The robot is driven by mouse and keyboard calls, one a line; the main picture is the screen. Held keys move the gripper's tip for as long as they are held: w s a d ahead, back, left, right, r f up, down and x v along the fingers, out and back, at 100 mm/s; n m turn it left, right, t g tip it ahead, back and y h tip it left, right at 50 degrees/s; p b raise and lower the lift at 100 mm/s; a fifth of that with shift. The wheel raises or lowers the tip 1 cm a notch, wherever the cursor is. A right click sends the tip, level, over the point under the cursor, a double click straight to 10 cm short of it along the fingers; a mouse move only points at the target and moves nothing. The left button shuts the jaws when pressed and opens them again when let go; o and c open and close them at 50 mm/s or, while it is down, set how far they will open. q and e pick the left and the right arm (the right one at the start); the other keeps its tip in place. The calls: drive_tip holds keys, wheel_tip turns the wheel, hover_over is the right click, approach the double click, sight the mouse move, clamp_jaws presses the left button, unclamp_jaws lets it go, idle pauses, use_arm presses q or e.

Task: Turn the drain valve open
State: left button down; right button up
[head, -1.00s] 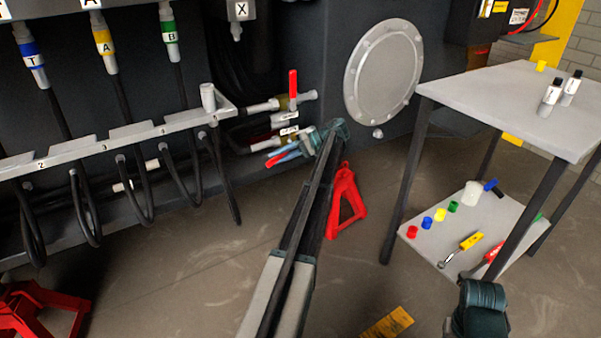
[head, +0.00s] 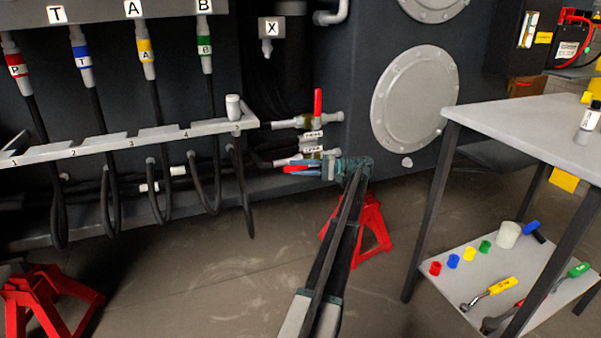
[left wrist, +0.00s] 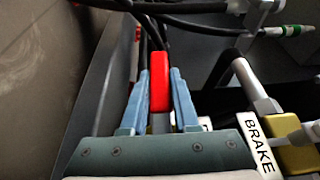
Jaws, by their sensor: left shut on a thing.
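Two valves stick out low on the dark chassis wall. The lower valve (head: 322,154) has a red handle (head: 290,169) that lies about level, pointing left. My left gripper (head: 298,170) is shut on this handle. In the left wrist view the red handle (left wrist: 160,80) stands between the two blue fingers. The upper valve's red handle (head: 318,103) points straight up, clear of the gripper. In the wrist view a neighbouring yellow valve (left wrist: 296,143) carries a "BRAKE" label. The small labels in the head view are too small to read. My right gripper is not in view.
A hose rack (head: 110,146) with hanging black hoses is left of the valves. A red stand (head: 370,235) is on the floor below my left gripper. A grey two-shelf table (head: 520,118) stands on the right. Floor at centre left is clear.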

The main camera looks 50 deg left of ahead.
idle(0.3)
use_arm(q)
drive_tip(key=c, duration=0.7)
unclamp_jaws()
drive_tip(key=shift+o, duration=0.2)
drive_tip(key=shift+w, duration=0.1)
